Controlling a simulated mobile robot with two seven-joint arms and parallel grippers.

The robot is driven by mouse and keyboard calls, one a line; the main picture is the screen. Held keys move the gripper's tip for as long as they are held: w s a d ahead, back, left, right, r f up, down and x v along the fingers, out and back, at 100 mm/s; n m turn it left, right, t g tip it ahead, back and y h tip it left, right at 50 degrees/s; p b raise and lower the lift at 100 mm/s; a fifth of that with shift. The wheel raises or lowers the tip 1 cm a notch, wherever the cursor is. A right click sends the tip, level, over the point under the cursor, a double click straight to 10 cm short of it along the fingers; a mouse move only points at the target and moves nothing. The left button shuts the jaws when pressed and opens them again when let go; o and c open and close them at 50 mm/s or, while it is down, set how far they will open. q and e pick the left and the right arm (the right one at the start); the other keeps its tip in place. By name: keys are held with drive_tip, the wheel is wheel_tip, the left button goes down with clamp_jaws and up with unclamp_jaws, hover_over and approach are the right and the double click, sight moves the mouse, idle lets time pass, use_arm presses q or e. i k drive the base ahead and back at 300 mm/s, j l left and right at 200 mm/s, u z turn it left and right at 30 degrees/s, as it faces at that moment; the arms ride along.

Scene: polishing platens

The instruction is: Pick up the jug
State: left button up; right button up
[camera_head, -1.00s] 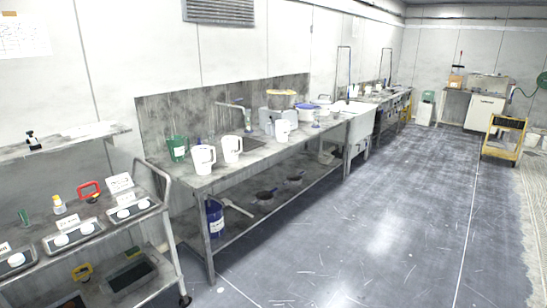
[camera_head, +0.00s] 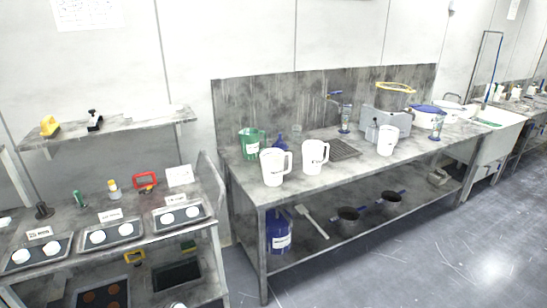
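Several jugs stand upright on the steel bench (camera_head: 337,177). A white jug (camera_head: 273,168) with its handle to the right is nearest the bench's left front corner. A second white jug (camera_head: 314,157) stands just right of it. A third white jug (camera_head: 387,140) stands farther right. A green jug (camera_head: 250,144) stands behind the first white jug at the back left. I cannot tell which one the task means. Neither of my grippers is in view.
A steel cart (camera_head: 150,238) with trays of white discs stands left of the bench. A wall shelf (camera_head: 150,124) hangs above it. A blue container (camera_head: 279,232) and black pans (camera_head: 348,214) sit on the bench's lower shelf. Open floor (camera_head: 420,260) lies at the front right.

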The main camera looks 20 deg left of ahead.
sight(272, 160)
drive_tip(key=i+l+u, duration=0.2)
drive_tip(key=i+u, duration=0.3)
drive_tip(key=i+l+u, duration=0.25)
drive_tip(key=u, duration=0.25)
drive_tip(key=i+l+u, duration=0.25)
drive_tip(key=l+u, duration=0.25)
drive_tip(key=i+l+u, duration=0.2)
drive_tip(key=l+u, duration=0.25)
drive_tip(key=l, duration=0.1)
